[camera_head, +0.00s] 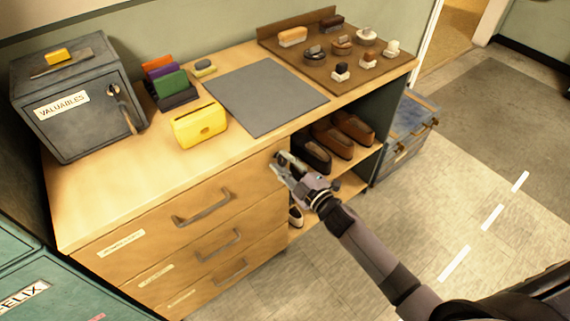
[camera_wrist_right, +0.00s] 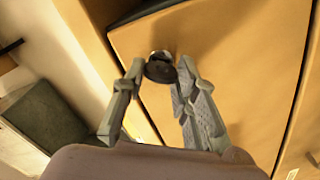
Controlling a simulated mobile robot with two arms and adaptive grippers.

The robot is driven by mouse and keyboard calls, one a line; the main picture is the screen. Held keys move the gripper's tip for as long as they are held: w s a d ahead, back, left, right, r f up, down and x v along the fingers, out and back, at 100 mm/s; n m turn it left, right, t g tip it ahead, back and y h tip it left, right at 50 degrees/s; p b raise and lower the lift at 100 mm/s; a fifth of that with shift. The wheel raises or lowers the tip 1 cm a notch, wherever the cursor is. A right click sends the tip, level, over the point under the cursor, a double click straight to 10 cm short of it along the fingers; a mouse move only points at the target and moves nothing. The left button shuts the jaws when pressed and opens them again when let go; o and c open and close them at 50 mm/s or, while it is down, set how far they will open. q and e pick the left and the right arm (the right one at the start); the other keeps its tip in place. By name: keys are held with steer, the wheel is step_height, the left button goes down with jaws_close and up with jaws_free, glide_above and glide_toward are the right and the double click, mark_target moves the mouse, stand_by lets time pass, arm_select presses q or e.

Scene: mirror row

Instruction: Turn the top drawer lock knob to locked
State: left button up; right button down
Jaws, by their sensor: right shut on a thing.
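The top drawer (camera_head: 243,188) is the uppermost of the wooden drawers and looks closed. Its dark round lock knob (camera_wrist_right: 160,71) is at the upper right corner of the drawer front. My right gripper (camera_head: 280,166) reaches that corner from the right. In the right wrist view, the fingers of my right gripper (camera_wrist_right: 160,77) stand on either side of the knob and are shut on it. The gripper mostly hides the knob in the head view. I cannot read any lock mark. My left gripper is not in view.
A grey safe (camera_head: 70,128) marked VALUABLES, a yellow box (camera_head: 200,126), a grey mat (camera_head: 264,97) and a brown tray (camera_head: 300,68) of small items are on the top. Shoes (camera_head: 330,140) fill the open shelves beside the drawers. The floor in front is clear.

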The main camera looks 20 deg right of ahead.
steer(key=n+b, duration=0.1)
steer(key=n, duration=0.5)
steer(key=shift+f+b, duration=0.15)
steer(key=shift+b, duration=0.25)
steer(key=shift+n, duration=0.4)
steer(key=c, duration=1.2)
jaws_free()
steer(key=shift+c, duration=0.2)
steer(key=v, duration=1.2)
